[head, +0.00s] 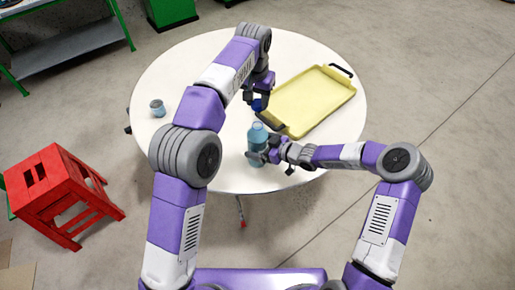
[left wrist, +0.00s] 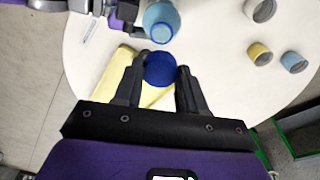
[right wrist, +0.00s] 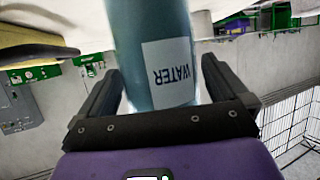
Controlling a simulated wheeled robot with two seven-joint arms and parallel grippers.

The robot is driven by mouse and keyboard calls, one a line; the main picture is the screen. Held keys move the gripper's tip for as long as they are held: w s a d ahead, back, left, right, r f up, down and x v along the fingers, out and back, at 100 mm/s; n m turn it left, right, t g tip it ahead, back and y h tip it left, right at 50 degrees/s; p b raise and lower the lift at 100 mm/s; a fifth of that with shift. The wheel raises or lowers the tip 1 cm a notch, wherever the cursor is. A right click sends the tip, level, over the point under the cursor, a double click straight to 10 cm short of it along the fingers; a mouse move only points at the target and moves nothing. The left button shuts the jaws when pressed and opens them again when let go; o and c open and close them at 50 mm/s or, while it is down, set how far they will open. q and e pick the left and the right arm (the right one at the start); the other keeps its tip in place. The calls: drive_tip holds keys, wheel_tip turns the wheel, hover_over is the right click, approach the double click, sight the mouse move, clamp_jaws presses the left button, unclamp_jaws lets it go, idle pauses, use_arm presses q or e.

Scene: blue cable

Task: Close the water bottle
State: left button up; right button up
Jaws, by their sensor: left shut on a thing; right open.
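The water bottle (head: 257,143) is light blue and stands upright on the round white table near its front edge. Its open mouth shows in the left wrist view (left wrist: 161,24). My left gripper (head: 259,97) is shut on the round dark blue cap (left wrist: 160,69) and holds it above and a little behind the bottle, apart from it. My right gripper (head: 270,154) is open beside the bottle. In the right wrist view the bottle (right wrist: 150,40), with its WATER label, stands between the two spread fingers; whether they touch it I cannot tell.
A yellow tray (head: 312,100) with dark handles lies on the table at the right. A small grey-blue cup (head: 157,109) stands at the left; the left wrist view shows more cups, one yellow (left wrist: 258,54). A red stool (head: 60,190) stands on the floor left of the table (head: 152,85).

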drive_tip(key=shift+w+a+f, duration=0.15)
drive_tip(key=shift+w+a, duration=0.1)
drive_tip(key=shift+a, duration=0.15)
use_arm(q)
drive_tip(key=shift+f, duration=0.1)
use_arm(e)
drive_tip(key=c, duration=1.4)
use_arm(q)
drive_tip(key=shift+f, duration=2.4)
drive_tip(key=shift+f, duration=0.15)
drive_tip(key=shift+f, duration=0.75)
drive_tip(key=shift+s+f, duration=0.1)
drive_tip(key=shift+f, duration=0.5)
